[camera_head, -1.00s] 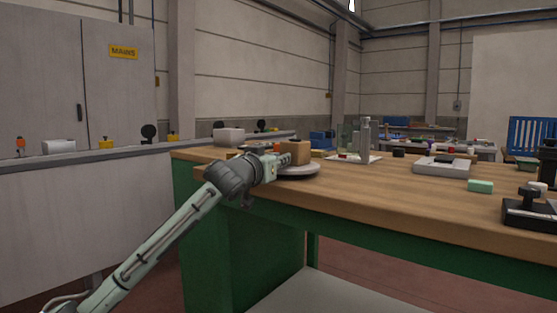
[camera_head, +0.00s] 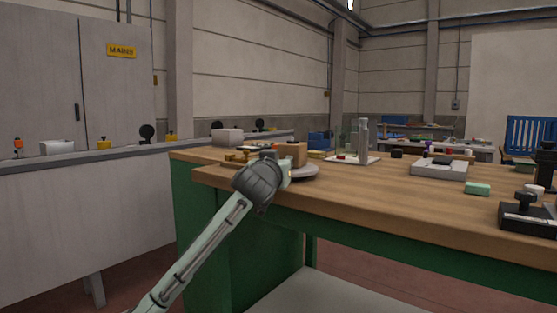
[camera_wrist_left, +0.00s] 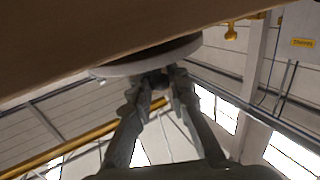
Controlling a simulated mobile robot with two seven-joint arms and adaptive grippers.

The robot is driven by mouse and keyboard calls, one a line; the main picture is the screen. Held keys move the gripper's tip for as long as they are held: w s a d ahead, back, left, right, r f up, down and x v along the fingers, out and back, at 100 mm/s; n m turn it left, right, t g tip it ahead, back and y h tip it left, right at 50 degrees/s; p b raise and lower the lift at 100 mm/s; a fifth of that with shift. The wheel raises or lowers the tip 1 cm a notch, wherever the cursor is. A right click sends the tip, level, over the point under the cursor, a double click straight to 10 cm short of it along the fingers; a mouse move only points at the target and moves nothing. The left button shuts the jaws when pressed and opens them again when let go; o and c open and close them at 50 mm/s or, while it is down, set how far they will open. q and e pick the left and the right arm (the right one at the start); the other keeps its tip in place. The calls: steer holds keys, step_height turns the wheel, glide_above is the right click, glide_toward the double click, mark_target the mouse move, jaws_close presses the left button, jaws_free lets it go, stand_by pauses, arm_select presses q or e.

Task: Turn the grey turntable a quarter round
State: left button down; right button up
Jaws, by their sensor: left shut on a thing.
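The grey turntable (camera_head: 305,172) is a low round disc near the left end of the wooden bench top. A brown block (camera_head: 291,153) stands on it. My left gripper (camera_head: 285,173) is at the turntable's near left edge, with my wrist hiding part of the disc. In the left wrist view, the disc's pale rim (camera_wrist_left: 187,49) shows beside a broad brown surface. There my left gripper's fingers (camera_wrist_left: 158,78) close together at the rim, shut on the turntable. The exact contact is dark and partly hidden. My right gripper is not in view.
On the bench (camera_head: 390,200), a clear-sided stand (camera_head: 362,142), a grey device (camera_head: 439,168), a green block (camera_head: 478,188) and a black fixture (camera_head: 527,212) lie to the right. A pale box (camera_head: 227,138) is behind on the left. Bare wood lies right of the turntable.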

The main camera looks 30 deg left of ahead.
arm_select(q)
steer(key=shift+w+d+n+g+y, duration=0.1)
steer(key=shift+d+n+g+y, duration=0.35)
steer(key=shift+n+y, duration=0.45)
steer(key=shift+w+d+n+g+y+p, duration=0.1)
steer(key=shift+d+n+g+y+p, duration=0.15)
steer(key=shift+y, duration=0.25)
steer(key=shift+d+n+g+y+p, duration=0.1)
steer(key=shift+n+g+y+p, duration=0.05)
steer(key=shift+n+g+y, duration=0.3)
steer(key=shift+w+d+n+g+y, duration=0.1)
steer(key=shift+d+n+g+y, duration=0.15)
steer(key=shift+n+g+y, duration=0.4)
steer(key=shift+w+d+f+y, duration=0.1)
steer(key=shift+y, duration=0.4)
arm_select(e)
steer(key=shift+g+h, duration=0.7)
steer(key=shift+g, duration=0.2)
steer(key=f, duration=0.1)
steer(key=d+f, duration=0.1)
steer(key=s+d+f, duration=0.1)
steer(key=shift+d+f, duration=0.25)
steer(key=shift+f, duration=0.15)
arm_select(q)
steer(key=shift+d+n+g+y, duration=0.1)
steer(key=shift+n+g+y, duration=0.25)
steer(key=shift+g, duration=0.15)
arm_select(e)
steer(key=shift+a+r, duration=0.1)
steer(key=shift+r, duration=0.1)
